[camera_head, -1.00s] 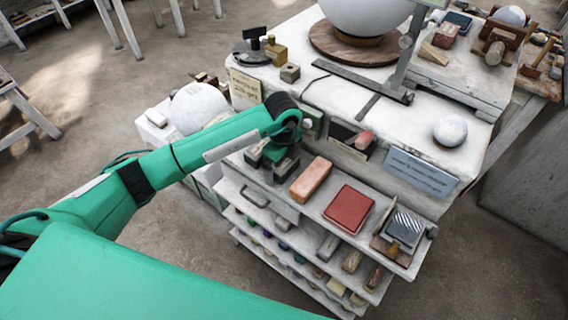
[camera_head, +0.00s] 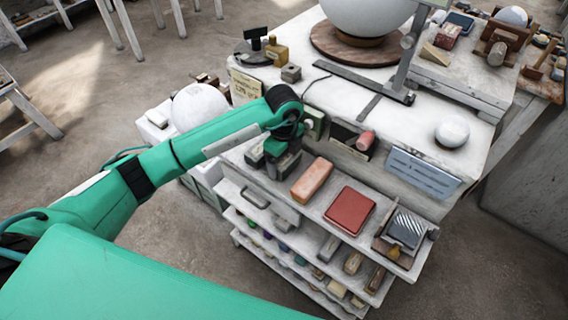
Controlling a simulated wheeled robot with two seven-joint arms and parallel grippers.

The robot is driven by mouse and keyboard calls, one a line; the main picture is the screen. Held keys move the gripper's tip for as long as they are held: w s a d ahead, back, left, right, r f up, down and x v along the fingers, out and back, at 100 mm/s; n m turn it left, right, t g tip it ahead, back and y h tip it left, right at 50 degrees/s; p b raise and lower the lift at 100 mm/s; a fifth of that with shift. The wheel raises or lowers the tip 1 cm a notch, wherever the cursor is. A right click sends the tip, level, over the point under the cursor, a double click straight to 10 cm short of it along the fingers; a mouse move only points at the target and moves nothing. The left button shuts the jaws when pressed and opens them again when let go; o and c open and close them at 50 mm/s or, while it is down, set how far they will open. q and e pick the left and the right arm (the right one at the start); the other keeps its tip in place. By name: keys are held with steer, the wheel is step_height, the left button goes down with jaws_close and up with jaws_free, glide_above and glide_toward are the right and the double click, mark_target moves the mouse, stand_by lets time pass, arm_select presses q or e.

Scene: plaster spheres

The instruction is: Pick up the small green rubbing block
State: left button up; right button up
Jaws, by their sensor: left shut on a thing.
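My left arm comes in from the left, and its gripper (camera_head: 283,165) points down at the left end of the cabinet's upper open shelf (camera_head: 318,212). The gripper is shut on a small block, which I take to be the green rubbing block; my wrist and fingers hide most of it. I cannot tell whether it is clear of the shelf. A dark block (camera_head: 256,156) is just left of the gripper. A pink-orange block (camera_head: 312,180) lies close to its right. My right gripper is not in view.
A red block (camera_head: 349,210) and a ridged metal piece (camera_head: 406,229) lie further right on the shelf. Lower shelves hold several small pieces. The worktop above carries a small white sphere (camera_head: 452,131) and a large one on a round wooden base (camera_head: 325,45). A metal stand (camera_head: 360,84) rises there.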

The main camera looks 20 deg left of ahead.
arm_select(q)
step_height(320, 180, up, 18)
steer(key=b, duration=0.2)
steer(key=shift+b, duration=0.35)
steer(key=o, duration=0.5)
steer(key=c, duration=0.3)
stand_by(0.5)
